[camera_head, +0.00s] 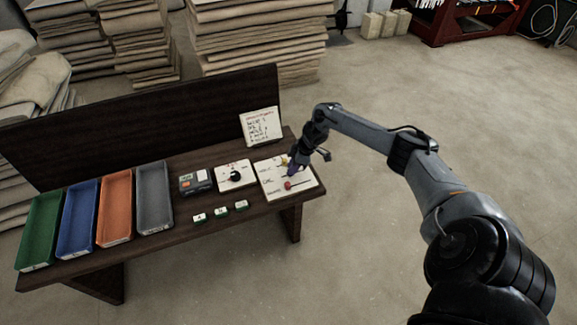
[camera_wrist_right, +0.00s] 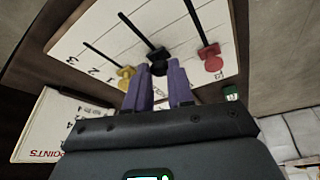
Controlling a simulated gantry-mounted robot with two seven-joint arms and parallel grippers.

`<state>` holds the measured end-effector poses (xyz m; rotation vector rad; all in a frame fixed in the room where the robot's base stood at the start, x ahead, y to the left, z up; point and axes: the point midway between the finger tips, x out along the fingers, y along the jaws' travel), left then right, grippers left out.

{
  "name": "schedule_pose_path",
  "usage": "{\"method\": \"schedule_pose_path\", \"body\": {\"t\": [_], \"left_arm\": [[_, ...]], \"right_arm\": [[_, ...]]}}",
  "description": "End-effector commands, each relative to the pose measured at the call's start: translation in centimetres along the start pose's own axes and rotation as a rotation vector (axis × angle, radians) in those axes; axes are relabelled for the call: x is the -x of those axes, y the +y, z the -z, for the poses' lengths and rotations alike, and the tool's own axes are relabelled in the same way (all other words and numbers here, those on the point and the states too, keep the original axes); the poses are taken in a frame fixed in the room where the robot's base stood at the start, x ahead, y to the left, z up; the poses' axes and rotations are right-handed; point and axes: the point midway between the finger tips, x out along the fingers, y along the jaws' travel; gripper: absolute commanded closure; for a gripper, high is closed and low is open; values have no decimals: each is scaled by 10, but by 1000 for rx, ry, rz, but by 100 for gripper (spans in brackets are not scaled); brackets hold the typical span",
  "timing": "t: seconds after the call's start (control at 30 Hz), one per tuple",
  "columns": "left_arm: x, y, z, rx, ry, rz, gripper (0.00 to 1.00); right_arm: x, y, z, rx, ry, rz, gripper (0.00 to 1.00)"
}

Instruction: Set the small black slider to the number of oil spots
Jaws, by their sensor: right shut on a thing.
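The white slider board (camera_head: 272,184) lies at the right end of the dark bench. In the right wrist view, the board (camera_wrist_right: 185,28) has three dark tracks, with a yellow knob (camera_wrist_right: 125,76), the small black slider (camera_wrist_right: 158,66) in the middle and a red knob (camera_wrist_right: 211,62). The black slider is at the lower end of its track in that view. My right gripper (camera_wrist_right: 160,82), with purple fingers, is shut on it. In the head view my right gripper (camera_head: 292,168) hides the black slider. No oil spots can be made out. My left gripper is out of view.
A white sign (camera_head: 261,127) with writing stands behind the board. A black-knobbed panel (camera_head: 235,186), a grey-orange device (camera_head: 196,189) and several trays, including a grey one (camera_head: 153,232), stand to the left. Small green-white blocks (camera_head: 220,211) lie in front. The floor in front is clear.

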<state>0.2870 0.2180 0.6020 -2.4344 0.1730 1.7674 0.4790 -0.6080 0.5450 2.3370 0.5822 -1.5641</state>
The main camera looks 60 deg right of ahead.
Motion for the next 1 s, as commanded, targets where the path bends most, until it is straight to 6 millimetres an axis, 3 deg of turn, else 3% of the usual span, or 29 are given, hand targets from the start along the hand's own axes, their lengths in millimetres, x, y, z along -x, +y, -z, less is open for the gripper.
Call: {"method": "schedule_pose_path", "body": {"t": [0.1,0.13,0.3,0.67,1.0], "left_arm": [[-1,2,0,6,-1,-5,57],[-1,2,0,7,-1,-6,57],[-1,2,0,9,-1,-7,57],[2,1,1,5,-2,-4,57],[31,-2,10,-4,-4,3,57]], "right_arm": [[0,0,1,1,2,0,100],[0,0,1,1,2,0,75],[0,0,1,1,1,0,52],[5,0,1,1,1,-1,52],[56,1,1,2,-2,-2,52]]}}
